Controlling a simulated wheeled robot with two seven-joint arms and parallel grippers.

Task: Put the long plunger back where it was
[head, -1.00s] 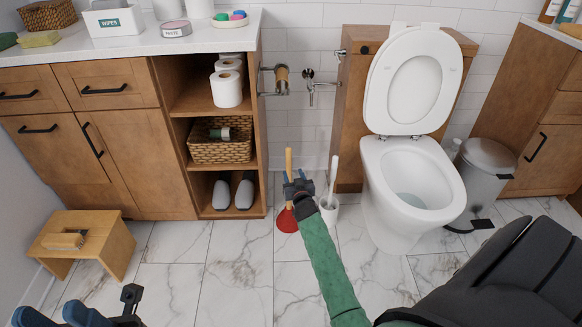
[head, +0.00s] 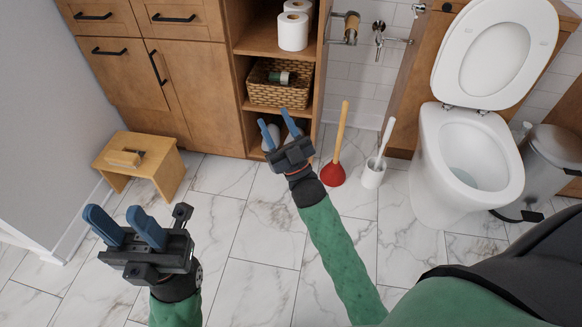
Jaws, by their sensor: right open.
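The long plunger, with a wooden handle (head: 341,130) and a red cup (head: 333,175), stands upright on the tiled floor between the open shelf unit and the toilet brush. My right gripper (head: 277,124) is open and empty, to the left of the plunger and apart from it in the picture. My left gripper (head: 118,212) is at the lower left, over bare floor, with its blue fingers apart and nothing between them.
A white toilet brush in its holder (head: 373,173) stands just right of the plunger. The toilet (head: 445,180) is further right, with a grey bin (head: 553,160) beyond it. A wooden stool (head: 143,160) stands at the left. The middle floor is clear.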

